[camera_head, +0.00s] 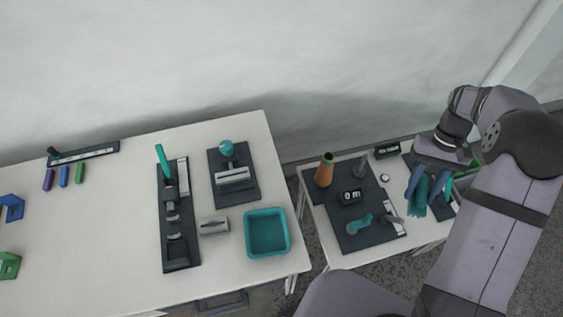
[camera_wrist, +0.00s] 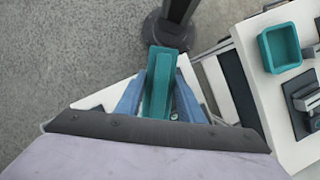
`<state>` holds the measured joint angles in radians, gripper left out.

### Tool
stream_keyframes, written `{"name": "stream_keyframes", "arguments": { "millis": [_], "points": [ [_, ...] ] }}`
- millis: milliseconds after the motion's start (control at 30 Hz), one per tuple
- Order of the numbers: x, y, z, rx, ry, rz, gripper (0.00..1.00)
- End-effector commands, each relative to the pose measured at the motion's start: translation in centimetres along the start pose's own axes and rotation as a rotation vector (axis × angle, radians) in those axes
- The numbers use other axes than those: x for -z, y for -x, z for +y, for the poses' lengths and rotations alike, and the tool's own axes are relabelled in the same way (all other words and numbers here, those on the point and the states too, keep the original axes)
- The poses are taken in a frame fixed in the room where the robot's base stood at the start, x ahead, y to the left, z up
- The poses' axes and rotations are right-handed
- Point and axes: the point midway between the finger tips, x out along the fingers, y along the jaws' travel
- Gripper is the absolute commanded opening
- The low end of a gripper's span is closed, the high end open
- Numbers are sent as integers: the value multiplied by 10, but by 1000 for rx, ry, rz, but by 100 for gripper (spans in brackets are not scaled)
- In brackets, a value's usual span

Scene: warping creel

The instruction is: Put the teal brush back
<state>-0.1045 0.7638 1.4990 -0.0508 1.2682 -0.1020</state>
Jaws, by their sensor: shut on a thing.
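My gripper (camera_head: 417,186) is over the small right table, its blue fingers pointing down. It is shut on the teal brush (camera_head: 421,196), which hangs between the fingers. In the wrist view the teal brush (camera_wrist: 159,85) is a long block held between the two blue fingers of my gripper (camera_wrist: 158,95). The brush's bristles cannot be made out. A dark mat (camera_head: 407,159) lies partly hidden behind the gripper and arm, with green and teal parts near it.
The left table holds a teal bin (camera_head: 267,233) and a long dark rack (camera_head: 180,252). A gap separates the tables.

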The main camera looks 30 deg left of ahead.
Motion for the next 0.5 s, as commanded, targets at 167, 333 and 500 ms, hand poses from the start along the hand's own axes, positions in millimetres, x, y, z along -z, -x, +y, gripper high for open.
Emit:
{"name": "stream_keyframes", "arguments": {
  "millis": [167,333,500],
  "points": [
    [43,2,-44,-131,315,0,14],
    [83,8,-103,-288,691,0,14],
    [114,11,-179,-463,1107,0,14]
  ]
}}
